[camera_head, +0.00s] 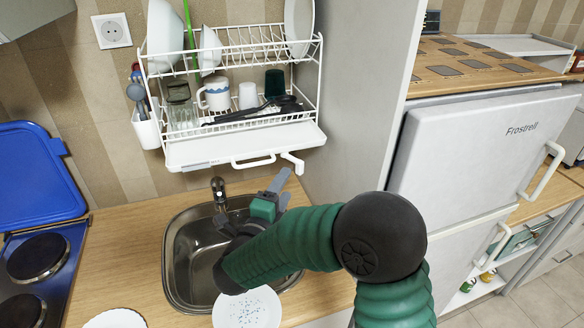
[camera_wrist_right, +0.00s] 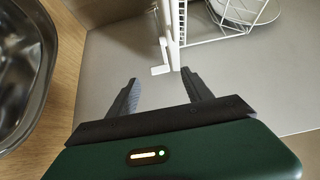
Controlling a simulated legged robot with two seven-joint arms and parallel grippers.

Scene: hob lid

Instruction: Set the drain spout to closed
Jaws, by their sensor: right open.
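The drain spout (camera_head: 294,162) is a small white bent piece at the lower right corner of the dish rack's drip tray (camera_head: 240,150). It sticks out to the right and its end bends down. In the wrist view the spout (camera_wrist_right: 160,70) shows just beyond and between my fingertips. My right gripper (camera_head: 282,188) is open and empty, over the sink's back right side, a little below the spout. Its two grey fingers (camera_wrist_right: 160,82) stand apart in the wrist view, and I see no clear contact with the spout. My left gripper is not in view.
The rack (camera_head: 235,80) holds plates, mugs and glasses above the sink (camera_head: 185,255). A faucet (camera_head: 218,190) stands left of my gripper. A grey cabinet side panel (camera_head: 350,100) closes off the right. A plate (camera_head: 247,308) lies at the sink's front.

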